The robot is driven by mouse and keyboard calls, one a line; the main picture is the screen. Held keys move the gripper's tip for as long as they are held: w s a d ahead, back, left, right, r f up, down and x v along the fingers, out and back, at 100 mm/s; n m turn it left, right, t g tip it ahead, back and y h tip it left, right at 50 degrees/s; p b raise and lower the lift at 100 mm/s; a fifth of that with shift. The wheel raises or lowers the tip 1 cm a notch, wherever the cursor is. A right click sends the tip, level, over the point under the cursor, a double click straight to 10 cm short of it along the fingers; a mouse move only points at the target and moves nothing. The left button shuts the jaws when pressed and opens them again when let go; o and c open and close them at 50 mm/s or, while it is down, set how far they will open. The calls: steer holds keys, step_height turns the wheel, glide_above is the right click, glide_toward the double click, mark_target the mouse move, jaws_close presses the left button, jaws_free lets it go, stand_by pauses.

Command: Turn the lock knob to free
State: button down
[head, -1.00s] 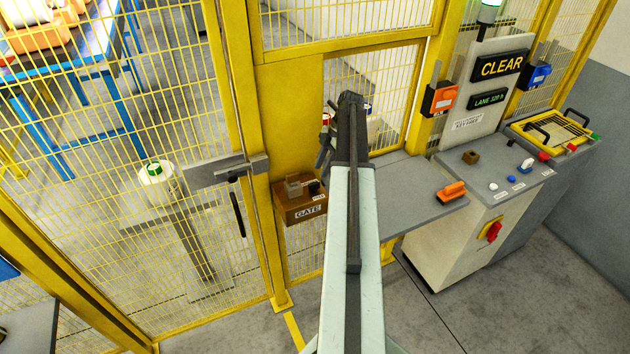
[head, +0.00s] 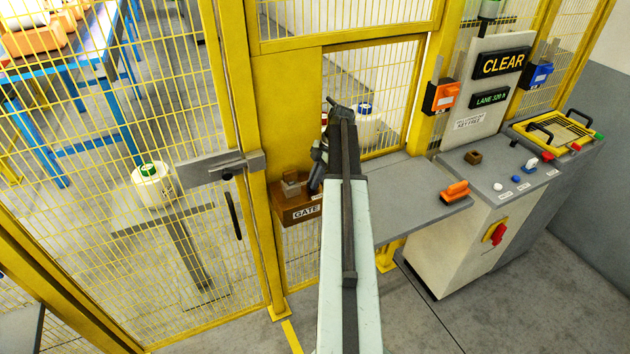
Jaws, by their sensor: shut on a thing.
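The brown gate box (head: 299,213), labelled GATE, is fixed to the yellow post beside the mesh gate. My gripper (head: 314,188) reaches down over the right of the box top, at the dark lock knob. It is shut on the knob, which is mostly hidden behind the jaws, so its turn angle cannot be read. The gate's grey latch plate (head: 222,167) lies across the gate edge, left of the box.
A grey shelf (head: 410,195) with an orange object (head: 455,191) lies to the right. Beyond it stands a console (head: 450,255) with a red-and-yellow switch (head: 494,234). A sign (head: 501,63) reads CLEAR. Behind the mesh are a bobbin (head: 152,184) and a blue-legged table (head: 92,140).

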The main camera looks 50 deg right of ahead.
steer(key=shift+m, duration=0.3)
steer(key=m, duration=0.1)
steer(key=m+t, duration=0.1)
steer(key=m, duration=0.1)
steer(key=shift+s+a+m+t+h, duration=0.1)
steer(key=shift+s+m+t+h, duration=0.05)
steer(key=shift+m+t+h, duration=0.15)
steer(key=m, duration=0.2)
steer(key=m+h, duration=0.1)
steer(key=m, duration=0.1)
steer(key=shift+a+m+t+h, duration=0.1)
steer(key=shift+m+t+h, duration=0.2)
steer(key=shift+t, duration=0.1)
steer(key=m+h, duration=0.1)
steer(key=m, duration=0.3)
steer(key=shift+a+m+h, duration=0.1)
steer(key=shift+m+h, duration=0.2)
steer(key=shift+h, duration=0.1)
steer(key=shift+a+m+h, duration=0.1)
steer(key=shift+m+h, duration=0.7)
steer(key=shift+m, duration=1.4)
steer(key=c, duration=1.5)
jaws_free()
steer(key=shift+o, duration=0.2)
steer(key=shift+r, duration=0.1)
